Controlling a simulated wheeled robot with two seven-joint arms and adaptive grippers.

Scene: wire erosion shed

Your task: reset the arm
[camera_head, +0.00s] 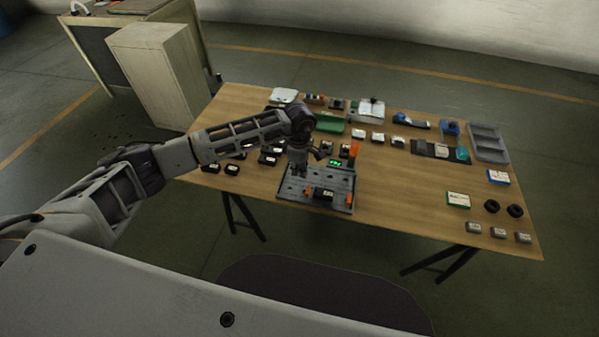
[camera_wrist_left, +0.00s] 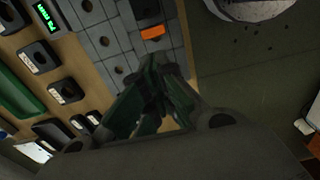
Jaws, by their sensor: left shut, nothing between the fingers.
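My left arm reaches in from the left over the wooden table (camera_head: 400,195) in the head view. My left gripper (camera_head: 298,172) points down above the left part of a grey fixture plate (camera_head: 338,178). In the left wrist view the left gripper (camera_wrist_left: 158,75) has its fingers together, with nothing between them. The fixture plate also shows there, behind the fingertips (camera_wrist_left: 110,40). A black part with a white label (camera_head: 323,194) lies on the plate, with orange pieces beside it. My right gripper does not show in either view.
Several black labelled blocks (camera_head: 232,169) lie left of the plate. A small green display (camera_head: 335,163) stands at its back edge. A green case (camera_head: 330,124), a grey tray (camera_head: 488,143) and black rings (camera_head: 491,206) are also on the table. The front right middle is bare.

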